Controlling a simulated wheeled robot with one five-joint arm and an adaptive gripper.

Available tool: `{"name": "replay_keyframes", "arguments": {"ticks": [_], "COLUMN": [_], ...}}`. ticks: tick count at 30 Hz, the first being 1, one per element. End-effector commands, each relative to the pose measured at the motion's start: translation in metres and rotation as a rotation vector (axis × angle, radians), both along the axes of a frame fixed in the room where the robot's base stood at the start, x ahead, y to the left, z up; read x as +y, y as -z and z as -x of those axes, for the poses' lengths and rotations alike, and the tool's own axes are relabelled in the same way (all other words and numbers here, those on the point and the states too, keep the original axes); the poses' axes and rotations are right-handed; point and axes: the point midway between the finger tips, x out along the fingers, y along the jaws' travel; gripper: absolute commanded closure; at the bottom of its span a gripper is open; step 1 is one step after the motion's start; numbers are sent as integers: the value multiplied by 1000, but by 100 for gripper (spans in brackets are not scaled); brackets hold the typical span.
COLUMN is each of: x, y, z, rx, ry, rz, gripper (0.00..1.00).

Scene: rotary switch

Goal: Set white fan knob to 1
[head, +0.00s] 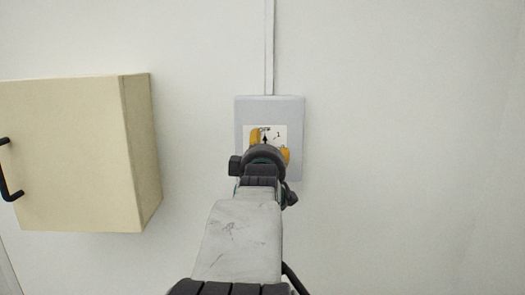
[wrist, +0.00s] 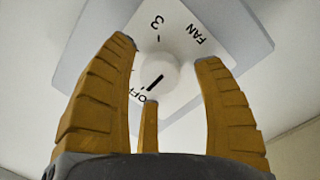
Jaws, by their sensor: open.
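The white round fan knob (wrist: 160,78) sits on a white label plate (wrist: 185,35) printed FAN, OFF and 3. A black line on the knob points towards the OFF mark. My gripper (wrist: 165,52) is open, with one yellow finger on each side of the knob and a third, shorter one below it in the wrist view. I cannot tell whether any finger touches the knob. In the head view my gripper (head: 270,146) is in front of the label plate and mostly hides the knob; a 1 shows to the right of OFF there.
The plate is on a grey wall box (head: 288,108) with a conduit (head: 269,45) running up from it. A cream cabinet (head: 70,155) with a black handle stands out from the wall at the left. The wall to the right is clear.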

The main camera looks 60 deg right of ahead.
Motion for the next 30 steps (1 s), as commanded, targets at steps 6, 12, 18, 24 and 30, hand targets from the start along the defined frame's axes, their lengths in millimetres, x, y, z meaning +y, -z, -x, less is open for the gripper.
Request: {"name": "replay_keyframes", "arguments": {"ticks": [6, 12, 18, 24, 30], "x": [0, 0, 0, 0, 0], "y": [0, 0, 0, 0, 0], "z": [0, 0, 0, 0, 0], "rx": [0, 0, 0, -1, -8], "ry": [0, 0, 0, 0, -1], "rz": [0, 0, 0, 1, -1], "gripper": [42, 60, 78, 96, 98]}}
